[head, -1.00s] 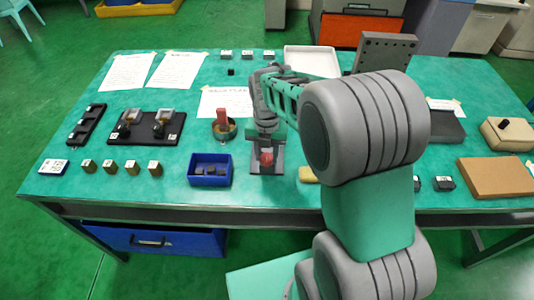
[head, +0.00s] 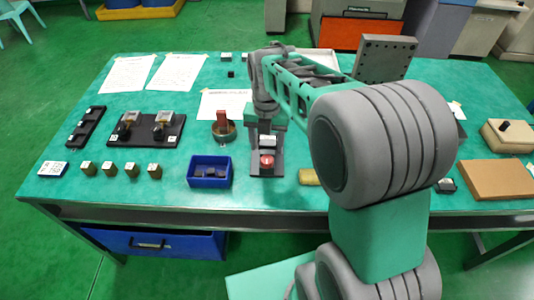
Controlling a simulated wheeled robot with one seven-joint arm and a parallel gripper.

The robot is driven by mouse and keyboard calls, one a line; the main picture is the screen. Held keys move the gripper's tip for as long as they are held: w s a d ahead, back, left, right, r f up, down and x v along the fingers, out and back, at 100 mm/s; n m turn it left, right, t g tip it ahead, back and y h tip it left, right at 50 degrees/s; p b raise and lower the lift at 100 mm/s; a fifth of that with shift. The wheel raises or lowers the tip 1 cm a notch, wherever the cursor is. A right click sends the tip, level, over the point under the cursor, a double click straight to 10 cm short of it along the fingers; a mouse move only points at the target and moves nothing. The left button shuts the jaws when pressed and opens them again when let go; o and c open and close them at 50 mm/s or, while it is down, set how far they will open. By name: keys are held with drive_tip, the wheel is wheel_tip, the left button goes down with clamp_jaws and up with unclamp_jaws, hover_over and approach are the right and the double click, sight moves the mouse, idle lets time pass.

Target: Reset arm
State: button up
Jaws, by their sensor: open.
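My arm reaches from the right over the green table (head: 330,195), with its far end bent down near the middle. My gripper (head: 266,129) is at that end, above and behind a small dark stand (head: 267,173) with a round red part (head: 267,161) on it. The gripper is small here and its fingers are hard to make out. I see nothing held in it. The red part shows clear below it, apart from the gripper as far as I can tell.
A dark board (head: 147,130) with fixtures and several small blocks lie further left. A brown slab (head: 497,179) lies at the right. My arm hides part of the table.

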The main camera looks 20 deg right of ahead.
wheel_tip(320, 180, up, 2)
drive_tip(key=shift+r, duration=0.1)
idle(0.4)
